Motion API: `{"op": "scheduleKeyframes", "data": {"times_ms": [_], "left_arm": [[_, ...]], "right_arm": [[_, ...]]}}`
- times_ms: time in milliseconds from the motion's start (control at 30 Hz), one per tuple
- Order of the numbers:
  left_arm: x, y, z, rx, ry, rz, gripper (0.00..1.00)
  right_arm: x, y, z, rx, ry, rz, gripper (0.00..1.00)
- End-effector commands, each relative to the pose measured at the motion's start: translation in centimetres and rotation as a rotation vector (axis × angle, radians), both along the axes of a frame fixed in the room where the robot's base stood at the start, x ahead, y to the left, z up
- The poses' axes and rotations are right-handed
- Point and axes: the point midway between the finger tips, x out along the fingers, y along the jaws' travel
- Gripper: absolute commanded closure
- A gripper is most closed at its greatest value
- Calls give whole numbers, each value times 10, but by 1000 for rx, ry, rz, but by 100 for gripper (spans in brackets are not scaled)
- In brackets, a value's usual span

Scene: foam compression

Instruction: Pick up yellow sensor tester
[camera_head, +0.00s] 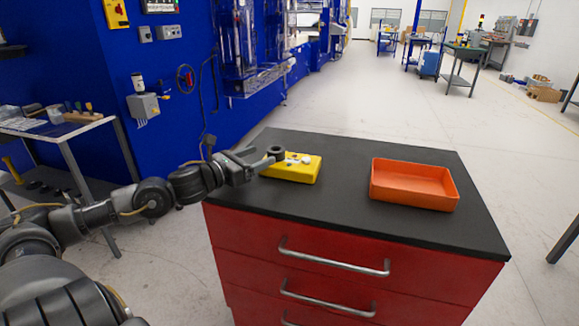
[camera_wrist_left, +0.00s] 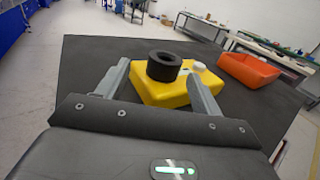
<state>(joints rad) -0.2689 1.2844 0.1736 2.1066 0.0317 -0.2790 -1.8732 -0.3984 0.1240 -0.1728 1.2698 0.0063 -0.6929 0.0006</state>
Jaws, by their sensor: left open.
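The yellow sensor tester (camera_head: 300,172) lies on the black top of the red cabinet, left of the middle. It is a flat yellow box with a black ring and small white parts on top. My left gripper (camera_head: 262,160) is at its left side, at about its height. In the left wrist view the tester (camera_wrist_left: 162,92) shows between and just beyond the fingers of my open left gripper (camera_wrist_left: 158,85), with the black ring (camera_wrist_left: 164,66) facing me. I cannot tell whether a finger touches it. My right gripper is not in view.
An orange tray (camera_head: 414,196) stands on the right of the black cabinet top (camera_head: 345,215); it looks empty. The top between tray and tester is clear. Red drawers with metal handles (camera_head: 333,263) form the cabinet front. A side table (camera_head: 60,135) stands at the left.

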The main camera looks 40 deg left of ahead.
Motion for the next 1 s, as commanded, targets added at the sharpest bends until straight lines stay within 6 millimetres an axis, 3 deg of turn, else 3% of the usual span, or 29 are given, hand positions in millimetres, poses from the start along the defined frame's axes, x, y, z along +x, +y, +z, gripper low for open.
{"op": "scheduleKeyframes", "data": {"times_ms": [367, 700, 1000], "left_arm": [[14, -6, 2, -1, -5, 0, 34], [43, -15, 1, -3, -4, 3, 34], [50, -17, -1, 0, 0, 0, 34]], "right_arm": [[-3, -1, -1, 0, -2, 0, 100], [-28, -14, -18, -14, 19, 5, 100], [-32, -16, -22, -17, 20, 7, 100]]}}
